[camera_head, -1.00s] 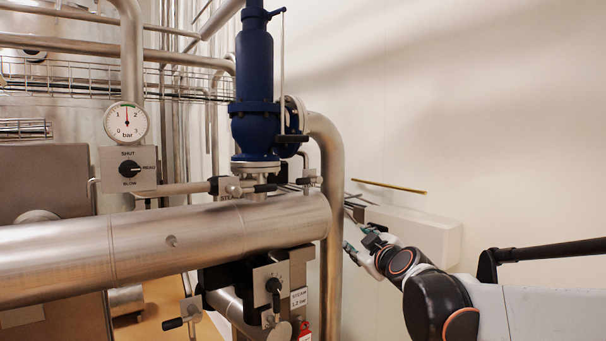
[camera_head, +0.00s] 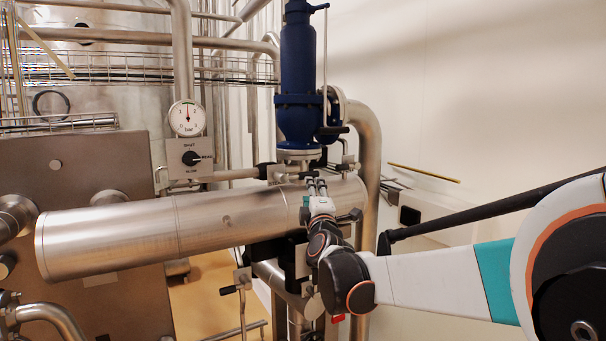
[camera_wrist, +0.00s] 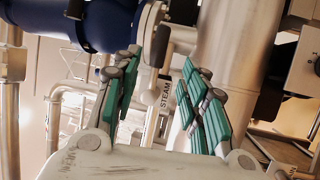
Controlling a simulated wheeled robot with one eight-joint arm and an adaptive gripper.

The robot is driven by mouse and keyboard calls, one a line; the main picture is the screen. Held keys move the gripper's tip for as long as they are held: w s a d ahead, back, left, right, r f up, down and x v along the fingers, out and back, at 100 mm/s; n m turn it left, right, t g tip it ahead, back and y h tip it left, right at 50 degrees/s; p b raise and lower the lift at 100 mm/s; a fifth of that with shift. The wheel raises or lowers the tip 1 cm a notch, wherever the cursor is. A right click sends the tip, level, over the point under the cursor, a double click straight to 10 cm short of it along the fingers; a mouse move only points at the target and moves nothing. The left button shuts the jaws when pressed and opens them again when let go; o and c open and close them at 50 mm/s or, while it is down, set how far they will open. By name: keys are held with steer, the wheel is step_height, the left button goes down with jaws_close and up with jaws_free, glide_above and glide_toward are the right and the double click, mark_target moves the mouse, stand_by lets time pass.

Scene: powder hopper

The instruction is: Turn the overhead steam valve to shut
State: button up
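A pale part marked STEAM (camera_wrist: 163,92) shows between my fingers in the wrist view, beyond the fingertips. In the head view, small valve fittings with a black grip (camera_head: 264,170) sit above the large steel pipe (camera_head: 110,235), below the blue valve body (camera_head: 298,90). Their right part is partly hidden behind my fingers. My gripper (camera_head: 316,186) is in front of the pipe's right part, fingers pointing up at these fittings. In the wrist view my gripper (camera_wrist: 160,95) is open, with green pads apart and nothing held. I cannot tell which handle is the overhead valve's.
A round pressure gauge (camera_head: 187,118) stands above a plate with a black selector knob (camera_head: 191,158) at the left. A lower black-gripped lever (camera_head: 229,290) sits under the pipe.

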mark_target(308, 175)
steer(key=p+x, duration=0.3)
steer(key=x, duration=0.9)
steer(key=shift+a, duration=0.1)
jaws_close()
